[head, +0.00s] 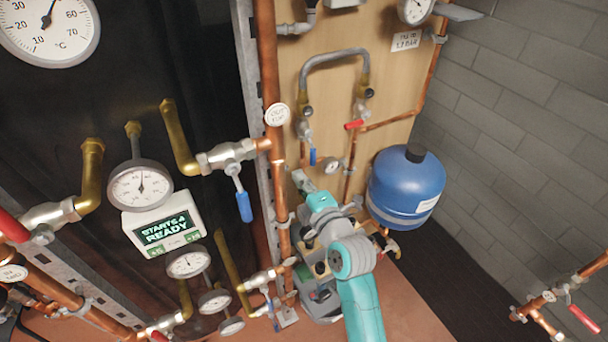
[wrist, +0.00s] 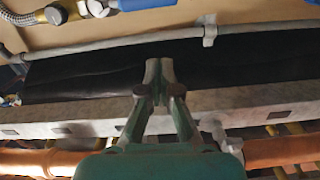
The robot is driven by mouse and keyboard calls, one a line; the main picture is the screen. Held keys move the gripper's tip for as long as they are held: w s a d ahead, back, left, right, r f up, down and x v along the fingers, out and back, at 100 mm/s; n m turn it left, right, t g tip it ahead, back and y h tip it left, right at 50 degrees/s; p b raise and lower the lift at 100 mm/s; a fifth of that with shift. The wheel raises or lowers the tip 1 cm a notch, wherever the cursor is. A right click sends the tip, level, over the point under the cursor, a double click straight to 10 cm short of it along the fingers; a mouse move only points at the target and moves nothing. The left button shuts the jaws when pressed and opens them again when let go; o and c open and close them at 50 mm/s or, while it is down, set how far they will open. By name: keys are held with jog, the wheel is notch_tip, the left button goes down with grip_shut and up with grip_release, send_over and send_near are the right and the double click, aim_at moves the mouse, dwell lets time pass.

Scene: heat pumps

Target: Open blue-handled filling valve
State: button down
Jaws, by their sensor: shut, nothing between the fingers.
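In the head view, a small blue-handled valve (head: 313,157) sits under the left end of a grey looped hose (head: 335,56) on the wooden panel. Its blue handle hangs straight down. My teal arm reaches up below it, and the gripper end is hard to make out there. In the wrist view, my gripper (wrist: 159,78) is shut and empty, its fingertips together in front of a dark strip and a grey metal rail. At the top left of the wrist view, a blue handle part (wrist: 97,8) shows beside a brass fitting, apart from my fingers and cut by the frame.
A red handle (head: 354,124) is on the hose's right end. A larger blue lever (head: 243,206) hangs from a pipe valve at left. A blue tank (head: 406,188) stands right of my arm. A vertical copper pipe (head: 268,80) runs left of the panel.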

jog(key=v, duration=0.8)
jog(key=shift+d, duration=0.15)
jog(key=s+d+f+m+h, duration=0.3)
jog(key=s+d+f+m, duration=0.35)
jog(key=s, duration=0.35)
jog(key=s+d+f+m+h, duration=0.3)
jog(key=s+d+f+m, duration=0.4)
jog(key=s, duration=0.3)
jog(key=s+d+r+m+h, duration=0.1)
jog(key=s+m, duration=0.4)
jog(key=s, duration=0.6)
jog(key=s+d+r+m+h, duration=0.2)
jog(key=s+d+r+m, duration=0.1)
jog(key=s, duration=0.8)
jog(key=shift+d+m+g, duration=0.3)
jog(key=shift+d+m, duration=0.55)
jog(key=shift+d, duration=0.25)
